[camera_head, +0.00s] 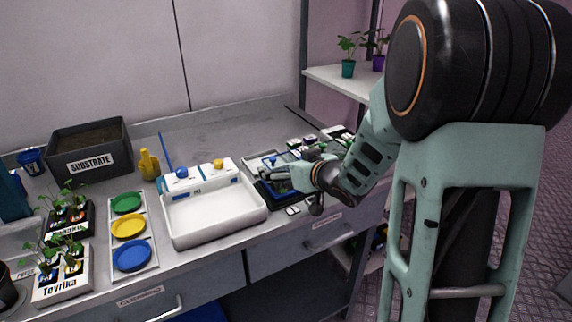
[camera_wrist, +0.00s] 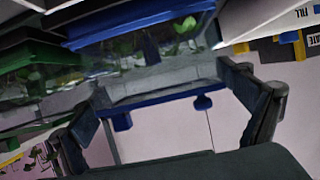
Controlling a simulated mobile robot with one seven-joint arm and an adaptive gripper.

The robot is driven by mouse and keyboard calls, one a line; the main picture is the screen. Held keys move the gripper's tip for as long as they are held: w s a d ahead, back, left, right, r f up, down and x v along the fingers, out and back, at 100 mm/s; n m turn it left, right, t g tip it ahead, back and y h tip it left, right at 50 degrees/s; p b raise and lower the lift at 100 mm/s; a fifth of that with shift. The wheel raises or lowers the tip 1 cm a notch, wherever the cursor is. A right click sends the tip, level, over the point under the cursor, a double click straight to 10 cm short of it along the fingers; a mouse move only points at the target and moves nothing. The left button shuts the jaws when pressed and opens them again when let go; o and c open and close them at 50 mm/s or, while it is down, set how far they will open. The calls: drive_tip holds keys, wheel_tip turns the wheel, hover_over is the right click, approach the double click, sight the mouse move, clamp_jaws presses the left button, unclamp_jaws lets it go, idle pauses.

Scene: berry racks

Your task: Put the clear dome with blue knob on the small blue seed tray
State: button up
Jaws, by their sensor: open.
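My gripper (camera_head: 285,174) is open at the right part of the bench, low over a group of trays. Below it in the head view a blue-edged seed tray (camera_head: 266,190) partly shows. In the wrist view a clear, box-like piece with a blue edge (camera_wrist: 165,98) lies between the spread fingers; I cannot tell whether they touch it. Blurred green leaves show through or behind it. A blue knob (camera_head: 181,172) stands at the back of the white bin, left of my gripper; its clear dome is hard to make out.
The white bin (camera_head: 215,226) has an empty front part, and a yellow knob (camera_head: 218,164) stands at its back. Left are colored dishes (camera_head: 129,227), seedling boxes (camera_head: 62,284) and a substrate box (camera_head: 121,153). A shelf with potted plants (camera_head: 340,83) rises behind my arm.

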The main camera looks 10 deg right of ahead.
drive_tip(key=shift+s+d+r, duration=0.1)
drive_tip(key=shift+r, duration=0.2)
drive_tip(key=p+v, duration=0.2)
drive_tip(key=v, duration=0.9)
drive_tip(key=shift+s+p, duration=0.35)
drive_tip(key=shift+r, duration=0.1)
